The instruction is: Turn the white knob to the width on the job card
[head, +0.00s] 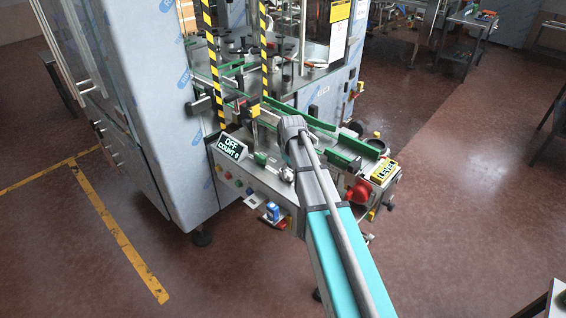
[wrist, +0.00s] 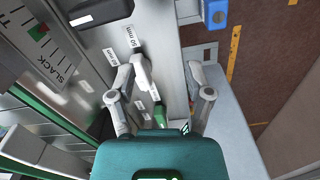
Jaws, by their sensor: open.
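A white knob (wrist: 142,70) stands on the grey machine panel in the wrist view, slightly blurred. Small white labels surround it; the upper one (wrist: 133,36) appears to read 50 mm, and the others are hard to read. My gripper (wrist: 161,70) is open, one finger on each side of the knob area. The left finger is very close to the knob, and I cannot tell whether they touch. The right finger is clearly apart from it. In the head view my arm hides most of the gripper and the knob. I cannot identify or read the job card.
The machine display (head: 233,147) reads OFF, COUNT 0. A blue object (head: 272,211) sits at the panel's front; a red switch (head: 358,191) is to the right. A SLACK scale (wrist: 45,45) lies left in the wrist view. Open floor (head: 460,230) lies to the right.

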